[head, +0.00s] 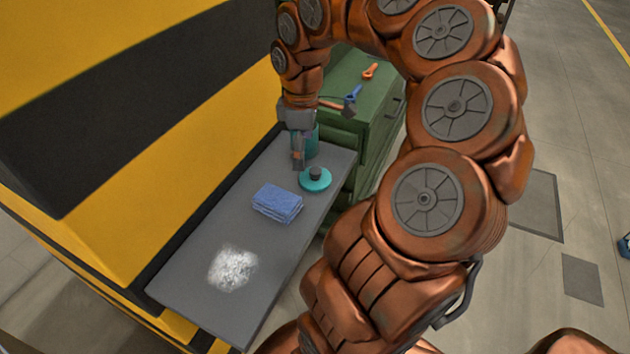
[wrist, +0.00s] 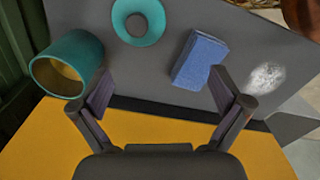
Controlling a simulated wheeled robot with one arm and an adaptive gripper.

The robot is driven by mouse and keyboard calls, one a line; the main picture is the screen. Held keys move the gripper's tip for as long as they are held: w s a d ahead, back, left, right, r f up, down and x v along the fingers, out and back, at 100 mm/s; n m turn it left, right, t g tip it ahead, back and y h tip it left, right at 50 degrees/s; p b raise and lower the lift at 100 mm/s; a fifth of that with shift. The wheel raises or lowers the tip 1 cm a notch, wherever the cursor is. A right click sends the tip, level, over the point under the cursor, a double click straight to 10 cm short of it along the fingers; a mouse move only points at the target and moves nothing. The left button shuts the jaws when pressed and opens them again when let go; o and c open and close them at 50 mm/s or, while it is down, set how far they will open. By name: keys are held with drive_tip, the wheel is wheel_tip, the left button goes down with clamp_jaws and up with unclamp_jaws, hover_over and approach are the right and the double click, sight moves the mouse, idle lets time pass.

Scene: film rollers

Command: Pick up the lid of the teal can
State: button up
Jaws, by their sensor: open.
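The teal lid (head: 315,179) lies flat on the grey shelf, with a dark knob in its middle. It also shows at the top of the wrist view (wrist: 138,22). The teal can (wrist: 66,64) stands open beside it, with a yellowish inside; in the head view the can (head: 311,140) is partly hidden behind my gripper. My gripper (head: 298,163) is open and empty above the shelf, close to the can and left of the lid. In the wrist view my gripper's fingers (wrist: 165,97) are spread wide, with the lid beyond them.
A folded blue cloth (head: 277,203) lies on the grey shelf (head: 200,291) near the lid. A white powdery patch (head: 232,268) is nearer the front. A striped yellow and black wall (head: 130,140) borders the shelf. A green cabinet (head: 375,120) with tools stands behind.

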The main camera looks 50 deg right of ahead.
sight(314, 171)
drive_tip(key=d, duration=0.1)
drive_tip(key=d+f, duration=0.1)
drive_tip(key=d, duration=0.1)
drive_tip(key=shift+s+d+f, duration=0.15)
drive_tip(key=shift+d+f, duration=0.4)
drive_tip(key=shift+f, duration=0.05)
drive_tip(key=shift+w+a+f+p, duration=0.15)
drive_tip(key=shift+f+p, duration=0.3)
drive_tip(key=shift+f, duration=1.4)
drive_tip(key=shift+w+a+f+p, duration=0.1)
drive_tip(key=shift+f+p, duration=0.3)
drive_tip(key=shift+f, duration=1.4)
drive_tip(key=shift+a, duration=0.1)
drive_tip(key=c, duration=1.6)
drive_tip(key=shift+f, duration=0.1)
